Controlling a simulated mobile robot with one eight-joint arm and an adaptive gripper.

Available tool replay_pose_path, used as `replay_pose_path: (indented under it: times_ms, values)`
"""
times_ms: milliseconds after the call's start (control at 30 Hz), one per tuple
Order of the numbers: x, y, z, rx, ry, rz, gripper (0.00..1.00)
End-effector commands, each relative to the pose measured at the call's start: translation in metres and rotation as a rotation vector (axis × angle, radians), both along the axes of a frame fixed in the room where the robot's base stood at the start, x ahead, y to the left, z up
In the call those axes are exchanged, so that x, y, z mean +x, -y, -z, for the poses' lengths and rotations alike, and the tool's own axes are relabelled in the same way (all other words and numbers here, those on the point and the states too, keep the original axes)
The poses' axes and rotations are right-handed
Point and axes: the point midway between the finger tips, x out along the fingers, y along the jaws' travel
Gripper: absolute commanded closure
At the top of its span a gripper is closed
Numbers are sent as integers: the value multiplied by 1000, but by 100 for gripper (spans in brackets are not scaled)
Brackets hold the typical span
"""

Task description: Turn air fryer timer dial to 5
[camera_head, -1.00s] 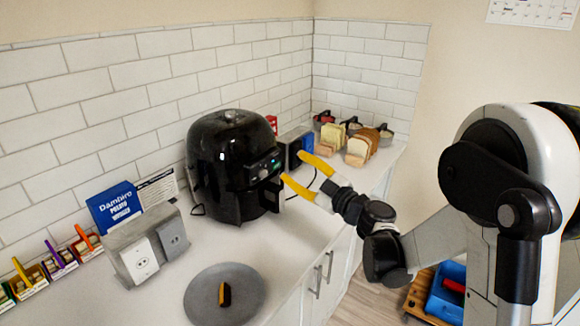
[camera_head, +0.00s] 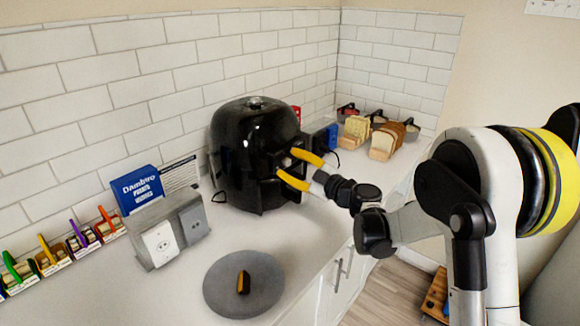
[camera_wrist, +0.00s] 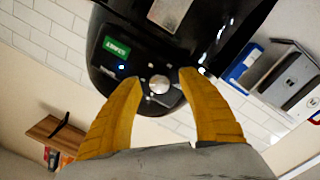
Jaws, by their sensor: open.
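The black air fryer (camera_head: 250,150) stands on the counter against the tiled wall, its front facing my arm. It also fills the top of the wrist view (camera_wrist: 135,35). A round silver dial (camera_wrist: 158,84) sits on its panel, beside a lit green display (camera_wrist: 117,47) and a small blue light. My gripper (camera_head: 292,168) has yellow fingers, open, at the fryer's front. In the wrist view the fingertips (camera_wrist: 162,76) lie on either side of the dial, with gaps showing. I cannot tell whether either finger touches the panel. The dial's markings are too small to read.
A grey plate (camera_head: 222,294) with a dark and yellow item lies at the front. A grey outlet box (camera_head: 152,256) and a blue box (camera_head: 137,192) stand left of the fryer. Counter between plate and fryer is clear.

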Motion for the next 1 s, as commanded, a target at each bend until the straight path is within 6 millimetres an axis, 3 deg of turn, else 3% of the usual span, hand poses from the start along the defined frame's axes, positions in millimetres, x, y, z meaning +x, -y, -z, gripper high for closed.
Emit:
replay_pose_path:
  times_ms: [233, 267, 400, 1000]
  values:
    - [1, -1, 0, 0, 0, 0, 52]
    - [1, -1, 0, 0, 0, 0, 57]
    - [1, -1, 0, 0, 0, 0, 100]
    - [1, -1, 1, -94, 121, 0, 100]
